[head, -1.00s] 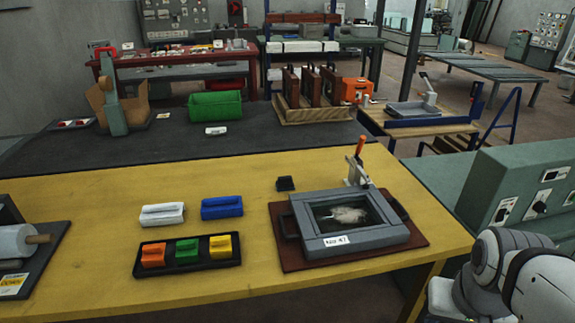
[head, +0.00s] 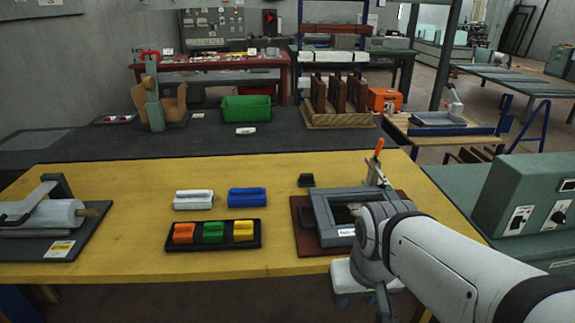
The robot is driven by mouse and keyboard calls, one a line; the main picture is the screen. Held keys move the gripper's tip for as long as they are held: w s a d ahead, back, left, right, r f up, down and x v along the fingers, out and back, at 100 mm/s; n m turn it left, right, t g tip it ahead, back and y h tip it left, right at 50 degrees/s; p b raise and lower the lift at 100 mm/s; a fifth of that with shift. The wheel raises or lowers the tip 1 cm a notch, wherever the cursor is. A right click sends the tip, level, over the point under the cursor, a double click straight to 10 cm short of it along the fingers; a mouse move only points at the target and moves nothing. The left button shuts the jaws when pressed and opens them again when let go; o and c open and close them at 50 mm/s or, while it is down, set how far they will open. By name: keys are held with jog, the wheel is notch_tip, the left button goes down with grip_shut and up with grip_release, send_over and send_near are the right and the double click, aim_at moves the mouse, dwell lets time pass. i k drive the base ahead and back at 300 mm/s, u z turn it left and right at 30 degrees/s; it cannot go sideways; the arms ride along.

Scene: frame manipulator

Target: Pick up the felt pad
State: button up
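No piece is clearly marked as the felt pad. A small black block (head: 306,180) lies on the yellow bench top behind the frame fixture and may be the pad. A white block (head: 193,200) and a blue block (head: 247,198) with raised grips lie left of it. My arm reaches in from the lower right, and its joint covers the front right of the grey frame (head: 328,226). My gripper end (head: 356,280) seems to hang low at the bench's front edge, well away from the black block.
A black tray (head: 213,245) holds orange, green and yellow blocks. The frame sits on a brown board (head: 304,240) with an orange-handled clamp (head: 377,160). A roll dispenser (head: 60,215) stands left. Bare bench (head: 125,205) lies between. A green control box (head: 530,205) stands right.

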aim_at(305, 180)
jog(key=z, duration=0.05)
jog(key=i, duration=1)
jog(key=u, duration=0.05)
